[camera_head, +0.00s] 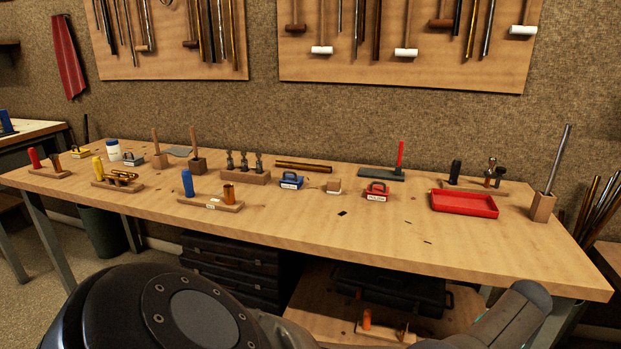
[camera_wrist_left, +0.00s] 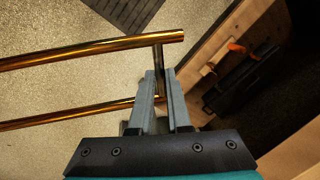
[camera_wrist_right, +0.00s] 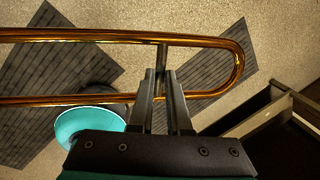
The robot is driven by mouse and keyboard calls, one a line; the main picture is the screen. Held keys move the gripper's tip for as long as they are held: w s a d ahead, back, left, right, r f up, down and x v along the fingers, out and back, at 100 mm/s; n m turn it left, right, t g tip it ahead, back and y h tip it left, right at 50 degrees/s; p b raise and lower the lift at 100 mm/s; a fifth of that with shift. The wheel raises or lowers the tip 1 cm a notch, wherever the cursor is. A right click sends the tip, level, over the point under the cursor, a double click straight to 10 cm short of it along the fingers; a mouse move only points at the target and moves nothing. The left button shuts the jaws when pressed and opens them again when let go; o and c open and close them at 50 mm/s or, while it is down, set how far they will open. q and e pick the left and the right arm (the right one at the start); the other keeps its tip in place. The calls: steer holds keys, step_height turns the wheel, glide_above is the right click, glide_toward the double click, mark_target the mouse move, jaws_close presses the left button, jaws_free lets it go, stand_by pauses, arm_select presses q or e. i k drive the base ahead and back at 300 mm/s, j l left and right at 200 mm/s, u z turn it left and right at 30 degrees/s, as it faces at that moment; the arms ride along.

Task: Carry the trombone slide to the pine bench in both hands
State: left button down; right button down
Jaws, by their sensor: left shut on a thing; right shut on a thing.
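The trombone slide is a pair of parallel brass tubes. In the left wrist view the slide (camera_wrist_left: 80,53) shows its open tube ends and a cross brace. My left gripper (camera_wrist_left: 160,80) is shut on that brace. In the right wrist view the slide (camera_wrist_right: 100,37) shows its rounded bow end and another brace. My right gripper (camera_wrist_right: 161,80) is shut on this brace. The slide is held above the floor. The pine bench (camera_head: 330,227) stands ahead in the head view. Neither the grippers nor the slide show in the head view.
A red tray (camera_head: 465,204), wooden block with rod (camera_head: 543,206), blue block (camera_head: 290,181) and several tool stands are on the bench. Its front middle is mostly clear. A lower shelf holds a black case (camera_head: 390,290). Dark mats (camera_wrist_right: 50,90) lie on the floor.

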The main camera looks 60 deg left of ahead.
mark_target(414, 237)
steer(key=u, duration=0.95)
